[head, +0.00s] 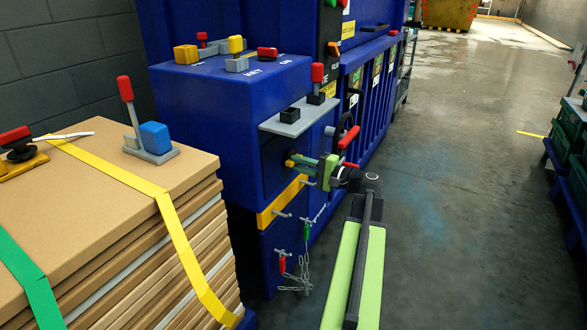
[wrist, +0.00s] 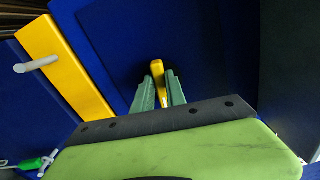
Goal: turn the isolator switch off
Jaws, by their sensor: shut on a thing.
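A small yellow handle (wrist: 157,68), which I take to be the isolator switch, stands out from a dark blue panel (wrist: 110,35) in the wrist view. My gripper (wrist: 159,90) has its two green fingers on either side of the handle and is shut on it. In the head view my gripper (head: 301,161) reaches the blue cabinet's front (head: 272,155), below a grey shelf. The handle's tip (head: 289,163) just shows there at the fingertips. The fingers hide much of the handle, and I cannot read any position marks.
A yellow strip (head: 266,217) with grey pegs (head: 283,214) runs below my gripper. Red and green tags (head: 283,263) hang lower on chains. A grey shelf (head: 297,121) juts out above. Stacked cardboard (head: 130,225) stands at left. Open floor (head: 455,170) lies to the right.

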